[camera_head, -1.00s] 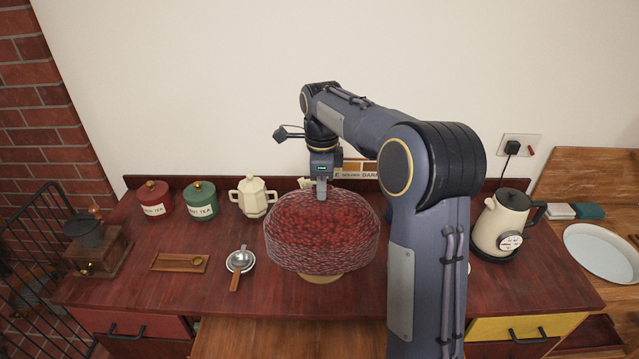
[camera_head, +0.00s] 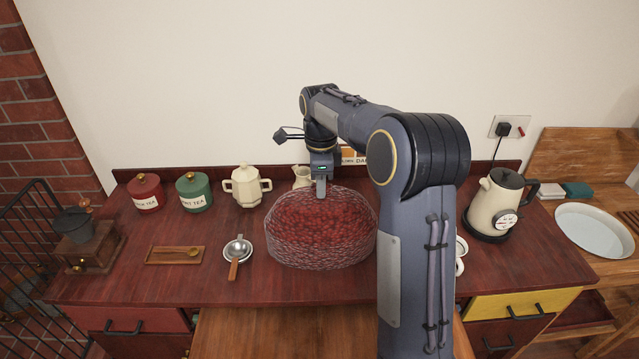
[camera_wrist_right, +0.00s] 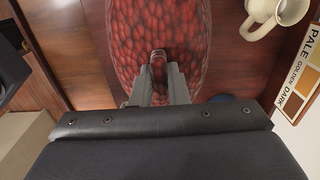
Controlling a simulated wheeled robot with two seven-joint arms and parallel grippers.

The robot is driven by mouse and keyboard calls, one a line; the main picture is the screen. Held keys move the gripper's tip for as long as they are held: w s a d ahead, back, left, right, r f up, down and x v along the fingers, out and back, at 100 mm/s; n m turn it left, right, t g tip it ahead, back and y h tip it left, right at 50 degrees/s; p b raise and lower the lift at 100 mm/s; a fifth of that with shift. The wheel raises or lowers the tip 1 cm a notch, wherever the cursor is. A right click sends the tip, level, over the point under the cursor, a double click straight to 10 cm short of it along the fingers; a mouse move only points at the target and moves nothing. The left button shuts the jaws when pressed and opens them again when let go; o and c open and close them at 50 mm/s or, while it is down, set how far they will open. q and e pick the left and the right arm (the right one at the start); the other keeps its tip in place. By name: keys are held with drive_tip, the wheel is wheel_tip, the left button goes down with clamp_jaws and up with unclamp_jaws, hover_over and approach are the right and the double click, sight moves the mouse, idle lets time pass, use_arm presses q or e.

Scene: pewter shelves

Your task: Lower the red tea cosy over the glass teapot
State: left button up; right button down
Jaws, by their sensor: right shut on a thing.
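The red tea cosy (camera_head: 322,235) is a quilted dome with a pale lower band, in the middle of the red-brown counter in the head view. My right gripper (camera_head: 321,190) is above it, fingers pointing down, shut on the loop at its top. In the right wrist view the fingertips (camera_wrist_right: 159,80) pinch that loop, with the cosy (camera_wrist_right: 160,30) beyond. The cosy's lower edge looks at or close to the counter top; I cannot tell if it touches. The glass teapot is not visible; whatever is under the cosy is hidden. My left gripper is not in view.
A cream pot (camera_head: 246,190), red canister (camera_head: 146,193) and green canister (camera_head: 193,191) stand behind left. A strainer (camera_head: 237,252) and wooden tray (camera_head: 175,255) lie left of the cosy. A cream kettle (camera_head: 497,205) stands right, beyond my arm. The front counter strip is clear.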

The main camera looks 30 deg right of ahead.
drive_tip(key=c, duration=1.3)
unclamp_jaws()
drive_tip(key=shift+c, duration=0.2)
wheel_tip(320, 180, up, 8)
drive_tip(key=shift+f, duration=0.1)
